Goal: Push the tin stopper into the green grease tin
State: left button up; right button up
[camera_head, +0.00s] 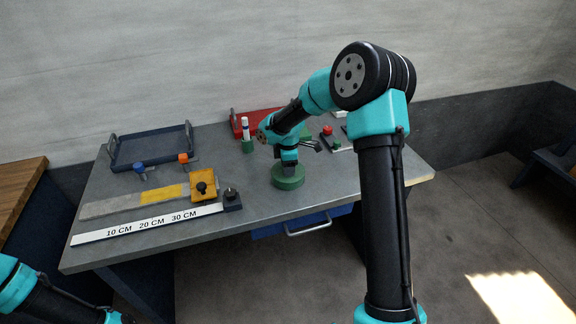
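The green grease tin (288,182) is a low round tin on the grey table, right of the table's middle. My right gripper (290,169) points straight down over it, with its tips at or just above the tin's top. The tips are small and dark, so I cannot tell whether they are open or shut. I cannot make out the tin stopper; the gripper covers the middle of the tin's top. My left arm shows only in the bottom left corner, off the table, and its gripper is out of the picture.
A white ruler strip (150,224) and a yellow block with a black knob (203,187) lie to the left. A dark tray (152,149) and a red tray (262,121) stand at the back. A green holder (248,146) stands behind the tin. Table around the tin is clear.

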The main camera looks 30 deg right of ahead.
jog(key=shift+o, duration=0.3)
jog(key=shift+r, duration=0.1)
jog(key=shift+r, duration=0.55)
notch_tip(320, 180, up, 16)
dwell(0.8)
